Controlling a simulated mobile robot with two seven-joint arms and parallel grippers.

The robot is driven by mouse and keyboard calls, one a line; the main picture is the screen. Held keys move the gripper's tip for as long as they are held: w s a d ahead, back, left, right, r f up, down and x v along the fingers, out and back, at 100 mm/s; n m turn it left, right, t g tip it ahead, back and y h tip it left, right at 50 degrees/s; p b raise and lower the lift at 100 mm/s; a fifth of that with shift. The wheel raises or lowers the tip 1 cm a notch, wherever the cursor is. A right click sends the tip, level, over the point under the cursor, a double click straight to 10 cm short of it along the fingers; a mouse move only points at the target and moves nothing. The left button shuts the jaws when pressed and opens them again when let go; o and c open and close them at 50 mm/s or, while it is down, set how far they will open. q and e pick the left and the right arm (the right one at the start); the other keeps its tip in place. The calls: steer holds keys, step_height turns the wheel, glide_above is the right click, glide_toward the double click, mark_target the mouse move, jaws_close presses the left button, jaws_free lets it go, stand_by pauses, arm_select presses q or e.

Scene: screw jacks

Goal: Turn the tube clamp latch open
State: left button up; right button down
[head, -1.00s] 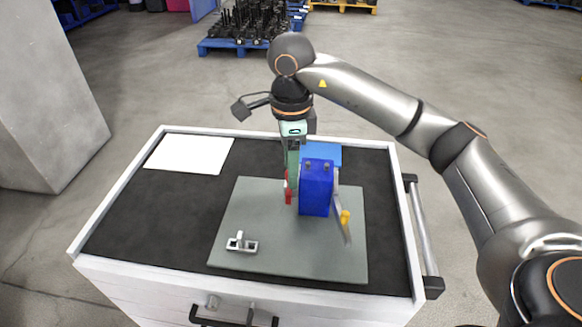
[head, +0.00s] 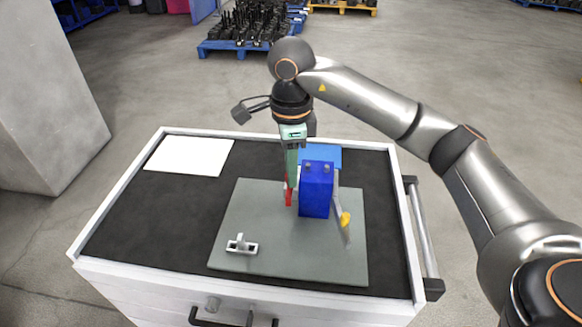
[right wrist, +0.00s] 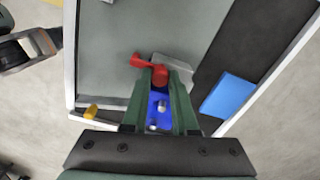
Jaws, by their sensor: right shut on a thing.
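The red latch (head: 289,198) is on the left side of the blue block (head: 317,190), which stands on the grey plate. In the right wrist view the red latch (right wrist: 150,65) shows a bent arm reaching left from a round hub. My right gripper (head: 291,183) points down beside the block. In the right wrist view the green fingers of my right gripper (right wrist: 161,80) are shut on the latch's hub. The fingers hide part of the hub. My left gripper is in neither view.
A crank with a yellow knob (head: 345,219) sits on the block's right side. A small light bracket (head: 241,246) lies on the grey plate (head: 280,258) at front left. A white sheet (head: 188,154) and a blue flat piece (head: 329,152) lie at the back.

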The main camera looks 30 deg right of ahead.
steer(key=shift+m, duration=2.8)
steer(key=c, duration=0.7)
jaws_free()
step_height(320, 180, up, 13)
steer(key=p, duration=0.2)
steer(key=shift+f, duration=0.2)
